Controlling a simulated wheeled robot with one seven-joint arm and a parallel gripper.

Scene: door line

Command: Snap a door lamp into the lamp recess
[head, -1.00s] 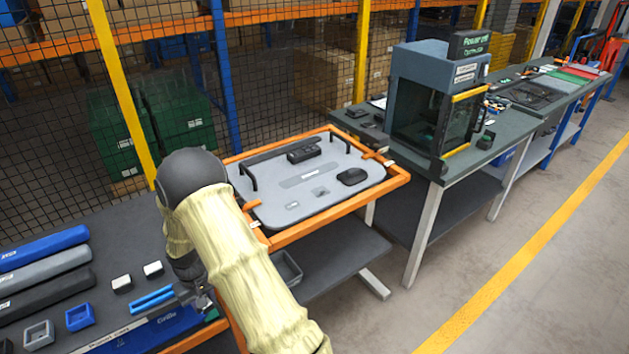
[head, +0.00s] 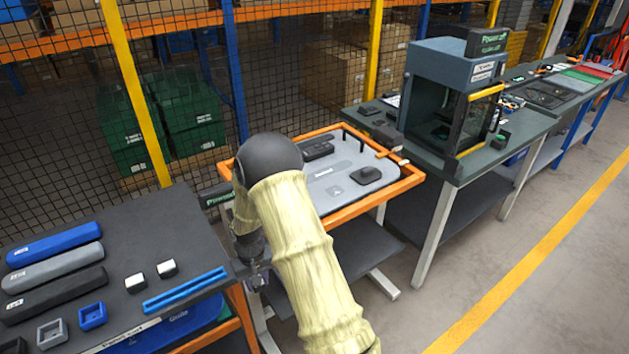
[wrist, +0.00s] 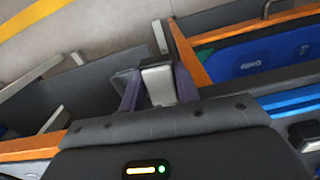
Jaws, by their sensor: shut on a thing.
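My gripper (head: 258,281) hangs just past the right end of the dark parts table, low beside the orange door frame. In the wrist view my gripper (wrist: 158,88) is shut on a small door lamp (wrist: 158,84), pale on top, held between its two fingers. Two more black-and-white lamps (head: 135,282) (head: 167,268) stand on the table. The grey door panel (head: 350,172) lies in the orange frame to the right. A small square lamp recess (head: 335,190) seems to show on it. My arm hides the panel's left part.
Blue strips (head: 185,288), long handles in several colours (head: 55,243), and small blue (head: 93,316) and grey (head: 52,333) trays lie on the table. The orange frame rim (head: 375,208) stands up around the panel. A black handle part (head: 367,174) is on the panel.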

